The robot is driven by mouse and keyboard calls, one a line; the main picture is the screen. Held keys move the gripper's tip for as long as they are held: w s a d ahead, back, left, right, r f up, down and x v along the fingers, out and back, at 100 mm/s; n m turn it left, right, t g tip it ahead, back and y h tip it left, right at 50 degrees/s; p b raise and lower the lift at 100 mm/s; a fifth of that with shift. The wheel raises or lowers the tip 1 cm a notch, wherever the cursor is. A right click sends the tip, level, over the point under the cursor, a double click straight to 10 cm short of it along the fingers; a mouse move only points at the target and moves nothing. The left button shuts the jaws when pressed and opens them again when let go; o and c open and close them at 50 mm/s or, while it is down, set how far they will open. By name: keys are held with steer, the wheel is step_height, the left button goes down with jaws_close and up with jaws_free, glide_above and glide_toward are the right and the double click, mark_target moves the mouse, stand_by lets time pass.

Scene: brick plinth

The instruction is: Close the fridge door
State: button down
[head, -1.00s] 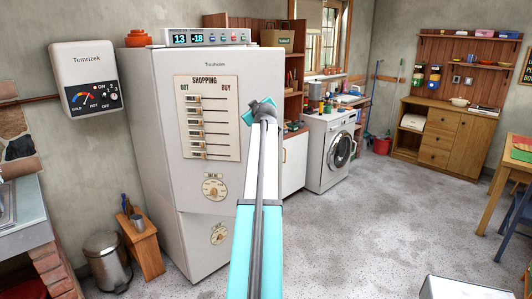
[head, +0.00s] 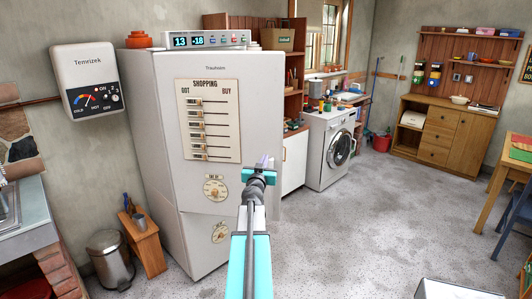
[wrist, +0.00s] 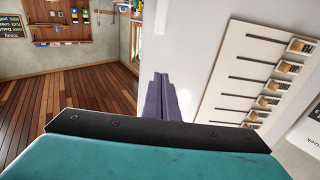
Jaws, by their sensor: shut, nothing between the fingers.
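The tall pale fridge (head: 158,165) stands left of centre in the head view. Its upper door (head: 262,100) carries a shopping board and a round dial. The door reaches further right than the lower section and looks ajar, but my arm covers part of its lower edge, and the gap cannot be judged. My gripper (head: 265,161) is shut and empty, in front of the right part of this door, below and right of the board. In the wrist view the purple-grey fingers (wrist: 160,98) overlap the door face (wrist: 205,50) near its edge. Contact cannot be told.
A small wooden stool (head: 143,245) and a metal bin (head: 111,258) stand left of the fridge. A white low cabinet (head: 294,162) and a washing machine (head: 331,150) stand to its right.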

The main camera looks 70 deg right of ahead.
steer(key=shift+y, duration=0.3)
steer(key=f, duration=0.2)
steer(key=w+a+f, duration=0.1)
steer(key=shift+w+f+p, duration=0.1)
steer(key=shift+f+p, duration=0.25)
steer(key=shift+d, duration=0.1)
glide_toward(267, 151)
steer(key=shift+x, duration=3.25)
